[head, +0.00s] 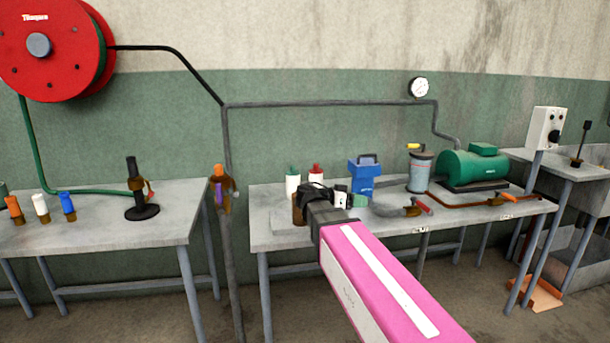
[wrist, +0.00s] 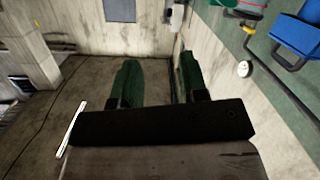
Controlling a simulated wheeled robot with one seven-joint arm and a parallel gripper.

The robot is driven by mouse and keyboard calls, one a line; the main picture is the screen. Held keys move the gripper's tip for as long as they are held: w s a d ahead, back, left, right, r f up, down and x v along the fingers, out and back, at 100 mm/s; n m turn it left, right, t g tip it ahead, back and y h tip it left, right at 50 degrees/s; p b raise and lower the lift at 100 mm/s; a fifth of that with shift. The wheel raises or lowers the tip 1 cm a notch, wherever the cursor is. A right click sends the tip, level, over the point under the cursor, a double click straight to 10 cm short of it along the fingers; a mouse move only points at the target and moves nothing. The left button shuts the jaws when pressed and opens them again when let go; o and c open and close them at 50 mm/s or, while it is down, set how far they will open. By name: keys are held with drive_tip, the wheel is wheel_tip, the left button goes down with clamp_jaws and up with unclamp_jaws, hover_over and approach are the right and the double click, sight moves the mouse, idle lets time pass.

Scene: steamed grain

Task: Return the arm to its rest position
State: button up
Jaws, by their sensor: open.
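My arm, with a pink link, reaches from the bottom of the head view toward the right-hand workbench (head: 285,238). Beyond the fingers are bare floor and a pale wall.
The right bench holds a blue container (head: 365,178), a grey canister (head: 420,172), a green tank (head: 470,168) and small bottles. A left bench (head: 110,225) carries a dark stand (head: 138,190) and small bottles. A red hose reel (head: 70,50) hangs on the wall.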

drive_tip(key=s+f+n+g+y, duration=0.1)
drive_tip(key=s+f+n+y, duration=0.2)
drive_tip(key=f, duration=0.7)
drive_tip(key=s+d+f+n+g+y, duration=0.1)
drive_tip(key=s+f+n+y, duration=0.3)
drive_tip(key=f+y, duration=0.3)
drive_tip(key=s+f+n+g+y, duration=0.1)
drive_tip(key=s+f+n+y, duration=0.3)
drive_tip(key=f, duration=1)
drive_tip(key=shift+s+d+f+n+y, duration=0.25)
drive_tip(key=shift+d+f+n+y, duration=0.1)
drive_tip(key=shift+n+y, duration=0.5)
drive_tip(key=shift+c, duration=0.3)
